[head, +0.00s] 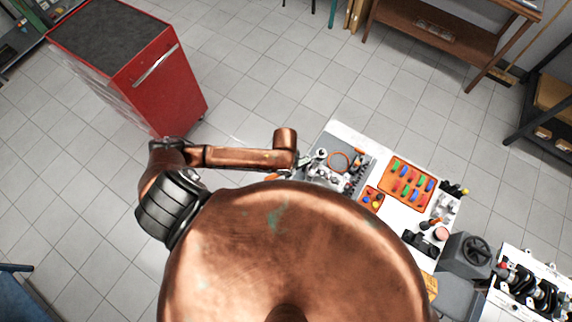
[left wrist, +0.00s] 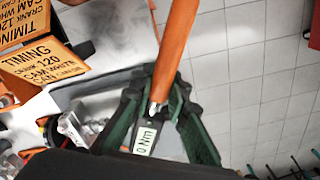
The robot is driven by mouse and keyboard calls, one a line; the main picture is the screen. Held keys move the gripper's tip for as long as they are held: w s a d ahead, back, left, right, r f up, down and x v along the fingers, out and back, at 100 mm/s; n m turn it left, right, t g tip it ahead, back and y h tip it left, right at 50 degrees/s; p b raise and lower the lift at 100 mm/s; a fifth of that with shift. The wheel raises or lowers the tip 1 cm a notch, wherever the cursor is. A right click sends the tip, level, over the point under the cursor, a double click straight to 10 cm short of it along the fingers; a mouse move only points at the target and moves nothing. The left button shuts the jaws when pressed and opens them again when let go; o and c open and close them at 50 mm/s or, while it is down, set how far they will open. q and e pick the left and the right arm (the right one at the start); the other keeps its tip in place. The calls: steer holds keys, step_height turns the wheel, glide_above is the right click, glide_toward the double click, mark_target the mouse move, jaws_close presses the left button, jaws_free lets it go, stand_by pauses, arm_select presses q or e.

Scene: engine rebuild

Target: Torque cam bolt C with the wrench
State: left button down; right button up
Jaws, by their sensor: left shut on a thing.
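The wrench (left wrist: 177,42) has a long orange handle and a label near my fingers that seems to read 0 Nm. My left gripper (left wrist: 158,88) has green fingers shut on the wrench in the left wrist view. In the head view my left arm reaches in from the left to the workbench (head: 406,216), where its gripper (head: 304,161) is small and partly hidden. Metal engine parts (head: 333,178) lie beside it on a grey area of the bench. I cannot make out cam bolt C in either view. My right gripper is not in view.
An orange tray (head: 408,183) of colored pieces and dark tools (head: 424,240) lie on the bench. Orange timing cards (left wrist: 45,66) show at the left wrist view's left. A red cabinet (head: 160,85) stands left. My copper body hides the bench's near side.

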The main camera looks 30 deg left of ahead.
arm_select(q)
steer(key=shift+f, duration=0.8)
stand_by(0.6)
steer(key=shift+w+a+m, duration=0.5)
steer(key=shift+a+m, duration=0.1)
steer(key=shift+a, duration=0.05)
steer(key=shift+w+a, duration=0.1)
steer(key=shift+a, duration=0.05)
stand_by(0.4)
steer(key=shift+w+a+m, duration=0.45)
steer(key=shift+a+m, duration=0.05)
stand_by(0.3)
steer(key=shift+w+a, duration=0.1)
steer(key=shift+w+a+m, duration=0.45)
steer(key=shift+m, duration=0.15)
steer(key=shift+w+a+m, duration=0.8)
steer(key=shift+w+m, duration=0.1)
steer(key=shift+w, duration=0.1)
stand_by(2.9)
